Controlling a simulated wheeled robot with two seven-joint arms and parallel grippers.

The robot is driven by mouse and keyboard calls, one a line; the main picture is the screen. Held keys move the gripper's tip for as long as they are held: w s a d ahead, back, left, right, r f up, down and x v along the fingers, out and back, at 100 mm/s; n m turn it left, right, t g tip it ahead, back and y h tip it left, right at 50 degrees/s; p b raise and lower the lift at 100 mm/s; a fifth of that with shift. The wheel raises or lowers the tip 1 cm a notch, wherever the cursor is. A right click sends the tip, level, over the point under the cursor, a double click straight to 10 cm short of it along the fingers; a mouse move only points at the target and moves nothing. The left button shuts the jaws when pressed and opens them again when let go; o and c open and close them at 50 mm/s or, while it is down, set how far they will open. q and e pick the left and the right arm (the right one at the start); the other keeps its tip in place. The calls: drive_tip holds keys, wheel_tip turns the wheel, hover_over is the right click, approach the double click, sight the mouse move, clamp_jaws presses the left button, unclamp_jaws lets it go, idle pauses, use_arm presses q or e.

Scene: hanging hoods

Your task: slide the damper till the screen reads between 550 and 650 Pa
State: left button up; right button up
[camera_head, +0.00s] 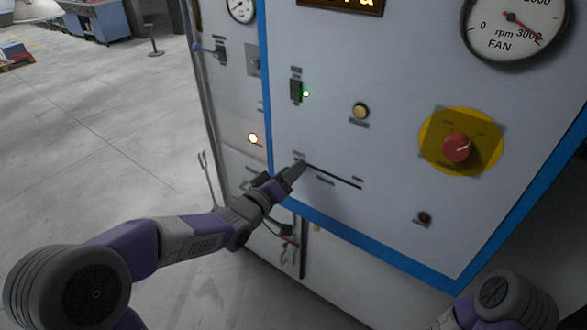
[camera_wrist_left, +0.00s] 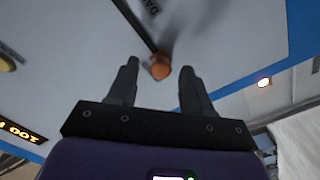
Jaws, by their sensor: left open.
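The damper's slot (camera_head: 335,178) is a dark slanting line low on the white panel, below the black switch and the yellow button. Its orange knob (camera_wrist_left: 160,68) shows in the left wrist view at the near end of the slot (camera_wrist_left: 135,25). My left gripper (camera_head: 299,168) is at the slot's left end and hides the knob in the head view. In the wrist view its fingers (camera_wrist_left: 160,80) are apart, with the knob between their tips; contact is unclear. The screen (camera_head: 350,4) is cut off at the top; it also shows upside down in the wrist view (camera_wrist_left: 20,131), its number unclear. My right gripper is out of view.
A fan dial (camera_head: 513,25), a red knob on a yellow plate (camera_head: 458,148), a yellow button (camera_head: 361,110) and a black switch with a green light (camera_head: 296,91) are on the panel. A blue frame (camera_head: 365,243) edges it. Open concrete floor (camera_head: 90,130) lies left.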

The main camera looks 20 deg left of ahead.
use_arm(q)
drive_tip(key=shift+x, duration=0.75)
clamp_jaws()
